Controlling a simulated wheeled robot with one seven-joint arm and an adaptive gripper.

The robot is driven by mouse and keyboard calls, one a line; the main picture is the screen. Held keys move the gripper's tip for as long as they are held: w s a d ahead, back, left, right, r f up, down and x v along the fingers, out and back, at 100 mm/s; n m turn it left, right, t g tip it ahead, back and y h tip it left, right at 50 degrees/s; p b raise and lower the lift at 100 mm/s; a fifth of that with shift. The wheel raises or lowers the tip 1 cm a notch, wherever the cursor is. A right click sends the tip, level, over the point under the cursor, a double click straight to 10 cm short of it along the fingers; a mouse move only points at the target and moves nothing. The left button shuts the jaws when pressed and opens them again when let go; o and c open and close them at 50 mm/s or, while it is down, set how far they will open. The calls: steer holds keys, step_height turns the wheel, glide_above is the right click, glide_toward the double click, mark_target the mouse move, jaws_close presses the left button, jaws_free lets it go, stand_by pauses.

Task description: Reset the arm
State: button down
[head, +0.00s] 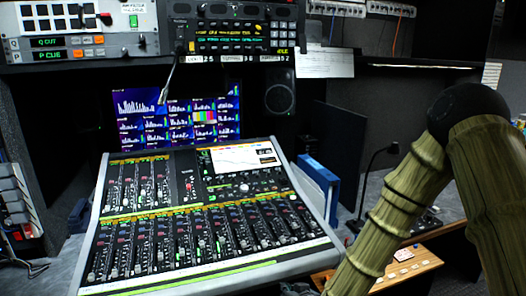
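My arm shows only in part, at the right of the head view. Two of its links (405,190), with a bamboo-like surface, meet at a black elbow joint (468,105). Both links run down from the elbow and leave the picture at the bottom edge. My gripper is not in view, so whether it is open or holds anything does not show.
An audio mixing console (205,215) fills the middle. A lit screen (178,118) stands behind it, under racked equipment (230,30).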

steer(key=s+d+f+m+g+h, duration=0.1)
steer(key=s+d+f+g, duration=0.25)
steer(key=s+f, duration=0.5)
steer(key=s+d+f+g+h, duration=0.15)
steer(key=s+d+f, duration=0.25)
steer(key=s+f, duration=0.45)
steer(key=s+d+f+g+h, duration=0.1)
steer(key=s+d+f+g, duration=0.1)
steer(key=s, duration=0.8)
steer(key=s+d+f+m+g, duration=0.1)
steer(key=s+d+f+g, duration=0.2)
steer(key=s, duration=0.8)
steer(key=d+f, duration=0.2)
steer(key=d, duration=0.1)
steer(key=shift+s+d+g+h, duration=0.15)
steer(key=shift+g+h, duration=0.15)
steer(key=shift+h, duration=0.05)
steer(key=shift+w+r, duration=0.1)
steer(key=shift+w, duration=0.1)
